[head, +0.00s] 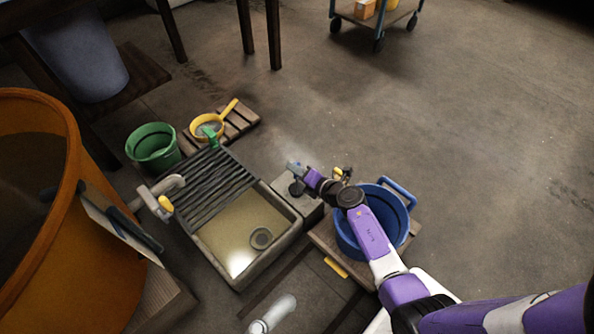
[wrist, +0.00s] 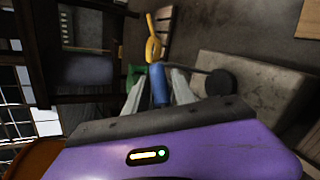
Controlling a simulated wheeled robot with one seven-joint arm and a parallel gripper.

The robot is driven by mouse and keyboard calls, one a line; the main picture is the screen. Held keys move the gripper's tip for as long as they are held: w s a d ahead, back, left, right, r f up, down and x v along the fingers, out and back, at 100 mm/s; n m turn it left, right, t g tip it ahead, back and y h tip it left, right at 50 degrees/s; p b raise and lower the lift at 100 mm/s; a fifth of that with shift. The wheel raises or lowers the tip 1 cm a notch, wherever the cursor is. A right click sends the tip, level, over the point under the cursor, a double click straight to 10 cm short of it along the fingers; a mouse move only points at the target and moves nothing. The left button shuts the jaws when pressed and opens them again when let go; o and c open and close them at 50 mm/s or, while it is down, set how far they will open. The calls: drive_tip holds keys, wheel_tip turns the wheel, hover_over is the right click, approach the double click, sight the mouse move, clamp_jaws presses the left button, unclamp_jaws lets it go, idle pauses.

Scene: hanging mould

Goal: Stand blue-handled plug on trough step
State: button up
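The grey stone trough (head: 292,236) holds murky water and has a dark slatted board across its far part. The trough step (head: 313,207) is a pale block at its right side; it also shows in the wrist view (wrist: 262,95). My gripper (head: 297,168) is over this step. In the wrist view my gripper (wrist: 157,88) has its fingers on both sides of the plug's blue handle (wrist: 159,86) and appears shut on it. A dark stem leads to the black plug disc (wrist: 219,83), at the step. Whether it touches the step I cannot tell.
A blue bucket (head: 348,240) stands right of the step, under my arm. A pale tap (head: 160,192), an orange tub (head: 62,215) and a green bucket (head: 152,146) are left. A yellow pan (head: 207,126) lies behind. The floor at right is clear.

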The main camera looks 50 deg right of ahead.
drive_tip(key=shift+o, duration=0.4)
drive_tip(key=shift+r, duration=0.25)
drive_tip(key=p+v, duration=0.6)
drive_tip(key=v, duration=0.6)
drive_tip(key=s+a+r+m+t, duration=0.3)
drive_tip(key=s+a+r+m, duration=0.6)
drive_tip(key=s+a+r, duration=0.4)
drive_tip(key=s+a+r+m, duration=0.3)
drive_tip(key=s+r+m, duration=0.2)
drive_tip(key=r+m, duration=0.1)
drive_tip(key=s+a+r+m+g+y, duration=0.1)
drive_tip(key=s+a+r+m, duration=0.2)
drive_tip(key=s+r+m, duration=0.3)
wheel_tip(320, 180, up, 3)
drive_tip(key=shift+s+a+f+m+g, duration=0.2)
drive_tip(key=shift+s+a+m+g, duration=0.1)
drive_tip(key=shift+a+m, duration=0.15)
